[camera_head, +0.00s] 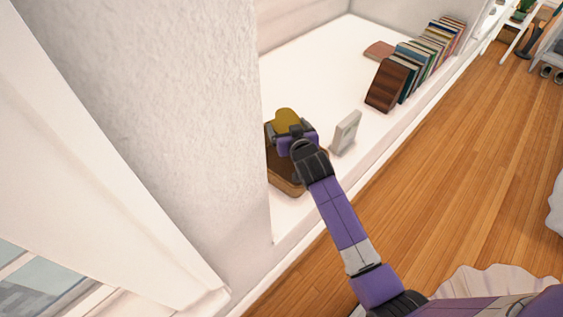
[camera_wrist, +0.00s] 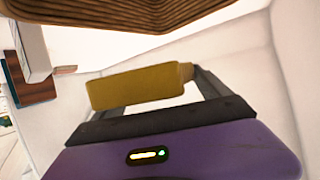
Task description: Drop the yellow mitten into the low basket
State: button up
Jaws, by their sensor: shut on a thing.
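The yellow mitten (camera_head: 287,117) is in my gripper (camera_head: 292,132), which is shut on it. In the wrist view the mitten (camera_wrist: 138,87) lies across the jaws, in front of the purple gripper body. The low brown basket (camera_head: 285,182) stands on the white ledge, under and beside my gripper, beside the wall corner. My gripper and the wall hide part of the basket. In the wrist view its woven side (camera_wrist: 110,17) runs along the top edge, apart from the mitten in the picture. I cannot tell the height of the mitten above the rim.
A small pale upright block or frame (camera_head: 346,132) stands just right of the basket. A row of leaning books (camera_head: 410,68) is farther back, with a flat reddish book (camera_head: 379,50) beside it. A thick white wall (camera_head: 190,110) stands close on the left. The ledge behind is clear.

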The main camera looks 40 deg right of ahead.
notch_tip(320, 180, down, 4)
jog(key=b, duration=0.3)
jog(key=shift+f, duration=0.1)
jog(key=o, duration=1.2)
jog(key=shift+c, duration=0.2)
jog(key=shift+s, duration=0.15)
jog(key=p+v, duration=0.1)
jog(key=v, duration=0.6)
jog(key=shift+s+a+p, duration=0.1)
jog(key=shift+s+p, duration=0.15)
jog(key=shift+p, duration=0.1)
